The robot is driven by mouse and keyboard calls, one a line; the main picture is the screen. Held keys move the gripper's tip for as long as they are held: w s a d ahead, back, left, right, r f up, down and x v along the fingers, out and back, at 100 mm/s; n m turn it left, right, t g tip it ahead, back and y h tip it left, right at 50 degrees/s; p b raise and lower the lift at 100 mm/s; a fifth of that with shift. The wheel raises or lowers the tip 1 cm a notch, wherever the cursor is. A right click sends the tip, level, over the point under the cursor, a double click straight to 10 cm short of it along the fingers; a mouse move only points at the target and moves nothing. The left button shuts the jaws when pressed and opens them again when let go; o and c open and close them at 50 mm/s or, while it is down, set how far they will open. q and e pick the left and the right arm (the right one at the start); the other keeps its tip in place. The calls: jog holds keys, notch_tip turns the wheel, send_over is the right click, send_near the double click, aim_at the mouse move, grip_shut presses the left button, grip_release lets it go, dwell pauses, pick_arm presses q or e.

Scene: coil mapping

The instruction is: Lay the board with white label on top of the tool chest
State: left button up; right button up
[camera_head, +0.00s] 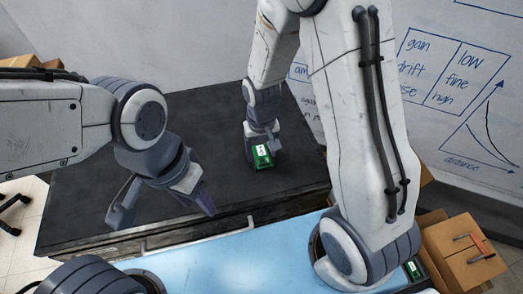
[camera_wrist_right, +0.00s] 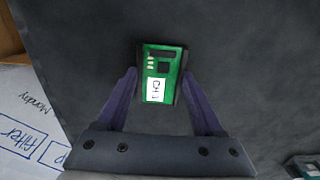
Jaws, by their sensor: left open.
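A green board (camera_head: 263,157) with a white label is at the dark chest top, which I take as the tool chest (camera_head: 200,130). In the right wrist view the board (camera_wrist_right: 162,62) sits between the purple fingers, its label marked "CH 1" facing the camera. My right gripper (camera_head: 262,150) is closed against both sides of the board; the fingertips are partly hidden in the head view. Whether the board touches the top cannot be told. My left gripper (camera_head: 163,207) is open and empty over the left front of the chest top.
Another green board (camera_head: 413,268) lies at the lower right, beside cardboard boxes (camera_head: 458,250). A whiteboard (camera_head: 440,90) with writing stands behind on the right. A light blue surface (camera_head: 240,258) lies along the chest's front. The chest top's left and middle are clear.

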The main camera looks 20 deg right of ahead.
aim_at(261, 155)
jog(key=o, duration=0.4)
jog(key=shift+r, duration=0.1)
notch_tip(261, 155, up, 12)
jog(key=s+a+r+n, duration=0.1)
jog(key=s+a+n, duration=0.1)
jog(key=s, duration=0.4)
jog(key=s+a+r+n, duration=0.1)
jog(key=s+a+n, duration=0.1)
jog(key=s, duration=0.4)
jog(key=s+a+n+y, duration=0.1)
jog(key=s+a+n, duration=0.2)
jog(key=s, duration=0.3)
jog(key=shift+a+r+b, duration=0.1)
jog(key=shift+r+b, duration=0.3)
jog(key=shift+w, duration=0.1)
